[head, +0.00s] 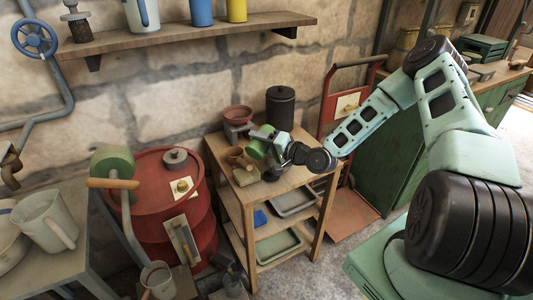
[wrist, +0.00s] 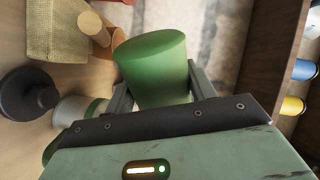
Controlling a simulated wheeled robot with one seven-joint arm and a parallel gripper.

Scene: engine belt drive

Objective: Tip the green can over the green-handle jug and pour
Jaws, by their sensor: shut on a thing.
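My gripper (head: 270,138) is shut on the green can (head: 257,149) above the wooden stand. The can also shows in the wrist view (wrist: 152,68), between my two fingers (wrist: 160,92). The can is tilted well over onto its side. A pale grey vessel with a green band (wrist: 78,110), likely the green-handle jug, stands below the can and partly behind my gripper in the wrist view. My gripper mostly hides it in the head view. I see no stream, and I cannot tell whether the can's mouth is over the jug's opening.
A red drum (head: 160,165) stands to the left. A wall shelf (head: 180,35) holds a blue can (head: 201,12) and a yellow can (head: 237,10).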

